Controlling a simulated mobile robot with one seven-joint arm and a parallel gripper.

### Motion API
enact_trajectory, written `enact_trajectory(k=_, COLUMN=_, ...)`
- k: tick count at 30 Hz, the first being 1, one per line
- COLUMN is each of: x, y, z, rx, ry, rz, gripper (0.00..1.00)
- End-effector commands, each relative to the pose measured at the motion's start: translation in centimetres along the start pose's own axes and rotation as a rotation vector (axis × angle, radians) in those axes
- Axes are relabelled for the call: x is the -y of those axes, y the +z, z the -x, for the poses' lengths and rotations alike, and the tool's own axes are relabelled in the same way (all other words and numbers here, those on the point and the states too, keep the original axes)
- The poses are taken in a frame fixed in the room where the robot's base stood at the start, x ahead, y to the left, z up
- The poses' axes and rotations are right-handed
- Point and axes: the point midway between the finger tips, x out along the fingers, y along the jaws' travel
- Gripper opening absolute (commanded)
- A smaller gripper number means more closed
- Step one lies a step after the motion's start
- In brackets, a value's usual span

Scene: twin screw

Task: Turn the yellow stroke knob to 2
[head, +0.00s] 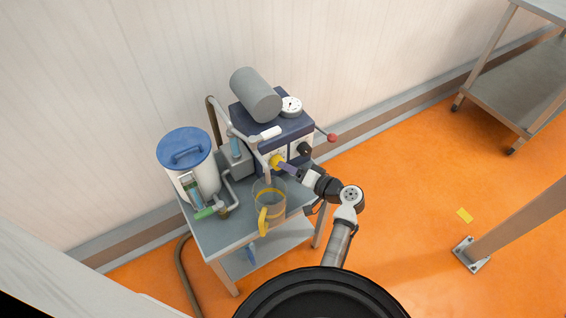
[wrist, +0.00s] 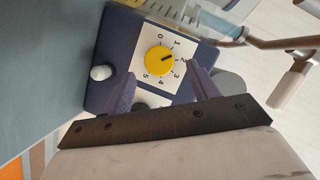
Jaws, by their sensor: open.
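The yellow stroke knob (wrist: 157,62) sits on a white dial plate (wrist: 146,41) numbered 0 to 5 on the pump's dark blue housing. Its black pointer mark appears to point between 1 and 2. In the head view the knob (head: 275,160) is on the front of the pump, just left of my gripper (head: 288,168). In the wrist view my gripper (wrist: 160,72) is open and empty. Its two purple fingers are on either side of the lower part of the dial, apart from the knob. I cannot tell how far the fingertips are from the panel.
A white knob (wrist: 102,72) and a partly hidden black knob are near the dial. In the head view a clear beaker (head: 269,205) with a yellow handle, a blue-lidded tank (head: 186,150) and pipes crowd the grey table. A red-tipped lever (head: 331,138) sticks out right.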

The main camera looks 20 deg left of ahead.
Motion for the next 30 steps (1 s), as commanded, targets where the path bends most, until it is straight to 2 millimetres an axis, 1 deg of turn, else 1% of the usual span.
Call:
enact_trajectory(k=1, x=0.2, y=0.0, z=-0.9, rx=0.003, ry=-0.001, rz=-0.001, gripper=0.59)
enact_trajectory(k=3, x=0.1, y=0.0, z=-1.9, rx=0.003, ry=-0.001, rz=-0.001, gripper=0.59)
enact_trajectory(k=7, x=0.1, y=0.0, z=-3.2, rx=0.001, ry=0.0, rz=-0.001, gripper=0.59)
enact_trajectory(k=11, x=0.0, y=0.0, z=-3.7, rx=0.0, ry=0.0, rz=0.0, gripper=0.59)
enact_trajectory(k=18, x=0.0, y=0.0, z=-3.7, rx=0.0, ry=0.001, rz=0.0, gripper=0.59)
enact_trajectory(k=20, x=0.0, y=0.0, z=-3.7, rx=0.0, ry=0.001, rz=-0.001, gripper=0.53)
enact_trajectory(k=28, x=0.0, y=0.0, z=-3.7, rx=0.0, ry=0.001, rz=-0.001, gripper=0.17)
enact_trajectory(k=29, x=0.0, y=0.0, z=-3.7, rx=0.0, ry=0.001, rz=-0.001, gripper=0.15)
enact_trajectory(k=30, x=-0.1, y=0.0, z=-3.7, rx=0.0, ry=0.0, rz=-0.002, gripper=0.15)
